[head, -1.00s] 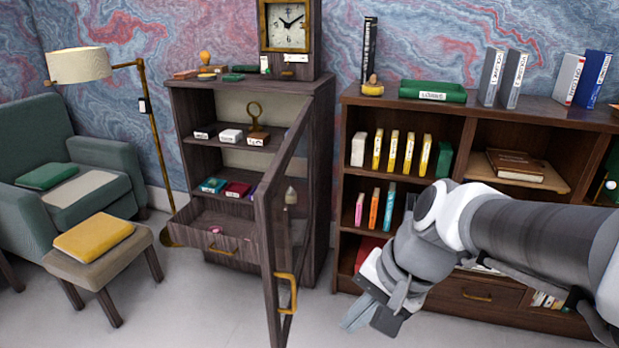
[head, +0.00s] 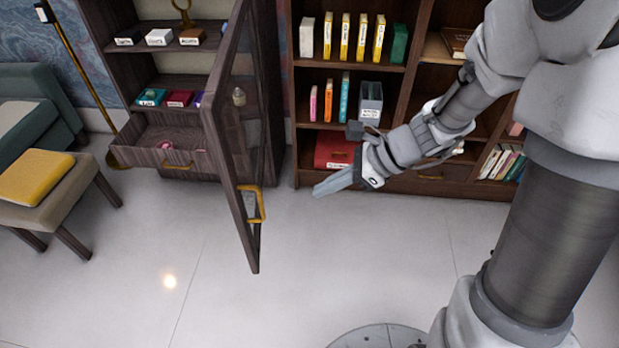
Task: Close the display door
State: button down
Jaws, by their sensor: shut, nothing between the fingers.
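The display door (head: 229,140) is a dark wood frame with a glass pane. It stands wide open, swung out toward me from the right side of the display cabinet (head: 273,120). Its brass handle (head: 259,204) is on the door's near, free edge, facing right. My gripper (head: 318,191) is shut and empty, to the right of the handle and apart from it, pointing left. The cabinet's drawer (head: 160,158) is pulled out below the shelves, left of the door.
A bookcase (head: 285,85) with books stands behind my gripper. A stool (head: 60,205) with a yellow cushion-like item (head: 35,175) and a green armchair (head: 60,85) are at the left. The pale floor (head: 230,300) in front of the door is clear.

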jog(key=a+r+b+x, duration=0.2)
jog(key=b+x, duration=0.1)
jog(key=x, duration=0.8)
jog(key=shift+a+f+b, duration=0.2)
jog(key=shift+f+b, duration=0.05)
jog(key=shift+b, duration=0.15)
jog(key=shift+a, duration=0.15)
